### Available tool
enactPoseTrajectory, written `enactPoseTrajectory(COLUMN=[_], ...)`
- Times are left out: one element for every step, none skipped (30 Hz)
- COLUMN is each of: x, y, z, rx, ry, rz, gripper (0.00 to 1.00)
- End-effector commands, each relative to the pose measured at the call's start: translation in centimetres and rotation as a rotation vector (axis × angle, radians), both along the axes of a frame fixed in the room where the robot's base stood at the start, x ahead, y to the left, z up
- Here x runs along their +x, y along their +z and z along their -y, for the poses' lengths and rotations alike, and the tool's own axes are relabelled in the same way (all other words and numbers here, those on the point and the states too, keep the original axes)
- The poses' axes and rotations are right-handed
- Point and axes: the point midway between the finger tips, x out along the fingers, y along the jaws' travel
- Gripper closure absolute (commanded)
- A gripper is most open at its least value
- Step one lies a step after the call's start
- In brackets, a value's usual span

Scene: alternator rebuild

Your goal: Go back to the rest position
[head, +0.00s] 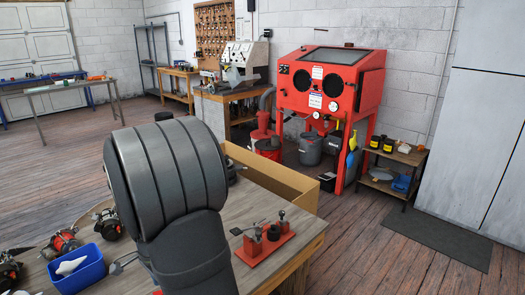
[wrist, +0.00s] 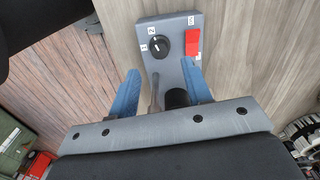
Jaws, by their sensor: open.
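In the wrist view my gripper (wrist: 160,88) shows two blue fingers spread apart, with nothing held between them. A grey control box (wrist: 172,50) with a black knob (wrist: 157,46) and a red switch (wrist: 193,42) lies on the wood-look bench top beyond and between the fingertips. I cannot tell whether the fingers touch it. In the head view my dark grey arm (head: 175,180) stands large over the bench and hides the gripper and that box.
On the bench (head: 215,220) are a red fixture (head: 264,245), a blue bin (head: 77,272) with a white item, and several alternator parts (head: 62,241) at left. A cardboard-coloured box (head: 275,180) stands at the back edge. A red blasting cabinet (head: 330,85) stands beyond on the floor.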

Motion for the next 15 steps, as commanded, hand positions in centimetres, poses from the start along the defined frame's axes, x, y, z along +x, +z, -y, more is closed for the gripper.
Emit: enactPoseTrajectory(x=[0.1, 0.1, 0.1, 0.1, 0.0, 0.0, 0.0, 0.1, 0.0, 0.0, 0.0, 0.1, 0.0, 0.0, 0.0], y=[1.1, 1.7, 2.6, 3.2, 3.8, 4.6, 5.1, 5.8, 6.6, 7.1, 7.7, 8.6, 9.2, 9.7, 10.5], z=[0.0, 0.0, -0.1, -0.1, 0.0, 0.0, 0.0, 0.0, 0.0, 0.0, 0.0, -0.1, 0.0, 0.0, 0.0], rx=[0.002, 0.003, 0.003, 0.003, 0.002, 0.003, 0.002, 0.003, 0.003, 0.003, 0.002, 0.003, 0.003, 0.002, 0.003], ry=[0.0, 0.0, 0.0, 0.0, 0.0, 0.0, 0.0, 0.0, 0.0, 0.0, 0.0, 0.0, 0.0, 0.0, -0.001], rz=[0.003, 0.004, 0.004, 0.004, 0.003, 0.004, 0.003, 0.004, 0.004, 0.004, 0.003, 0.004, 0.004, 0.003, 0.004], gripper=[0.55, 0.55, 0.55, 0.55, 0.55, 0.55, 0.55, 0.55, 0.55, 0.55, 0.55, 0.55, 0.55, 0.55, 0.55])
